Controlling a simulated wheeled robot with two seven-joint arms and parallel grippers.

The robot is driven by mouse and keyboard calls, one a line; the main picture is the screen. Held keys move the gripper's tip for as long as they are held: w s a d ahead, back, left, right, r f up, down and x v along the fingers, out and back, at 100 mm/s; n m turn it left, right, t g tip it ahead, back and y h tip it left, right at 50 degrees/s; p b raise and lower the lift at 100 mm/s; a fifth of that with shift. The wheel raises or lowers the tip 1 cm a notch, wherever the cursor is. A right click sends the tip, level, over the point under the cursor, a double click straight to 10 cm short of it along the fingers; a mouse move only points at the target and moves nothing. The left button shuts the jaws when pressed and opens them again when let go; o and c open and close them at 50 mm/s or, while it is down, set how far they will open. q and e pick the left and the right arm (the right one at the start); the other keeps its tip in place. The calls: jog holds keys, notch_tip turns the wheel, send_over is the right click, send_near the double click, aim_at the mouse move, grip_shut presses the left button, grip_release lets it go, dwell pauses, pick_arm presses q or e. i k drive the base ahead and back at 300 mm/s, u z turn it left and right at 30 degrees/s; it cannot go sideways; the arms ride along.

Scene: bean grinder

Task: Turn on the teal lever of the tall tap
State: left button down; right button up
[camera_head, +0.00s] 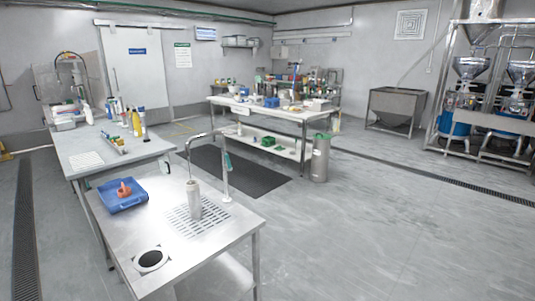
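The tall tap (226,182) stands upright at the back right of the steel table (130,225) in the foreground. Its thin pipe bends over to the left, and its spout end points down above a grey-white cylinder (194,205). The teal lever (228,161) is on the upper part of the tap's column, on its right side, and looks close to upright. It is small here, so I cannot tell its exact setting. No water stream is visible. Neither of my grippers is in view.
A slotted drain grid (184,226) lies under the spout. A blue tray (113,203) holding an orange-red item (124,190) and a round dark hole (151,259) are to the left. A grey bin (320,160) stands behind. The floor right of the table is clear.

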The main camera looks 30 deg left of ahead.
aim_at(226, 158)
jog(key=z, duration=0.45)
jog(key=i, duration=1.9)
jog(key=u, duration=0.45)
jog(key=i, duration=1)
jog(key=u, duration=1.4)
jog(key=i, duration=0.65)
jog(key=u, duration=0.6)
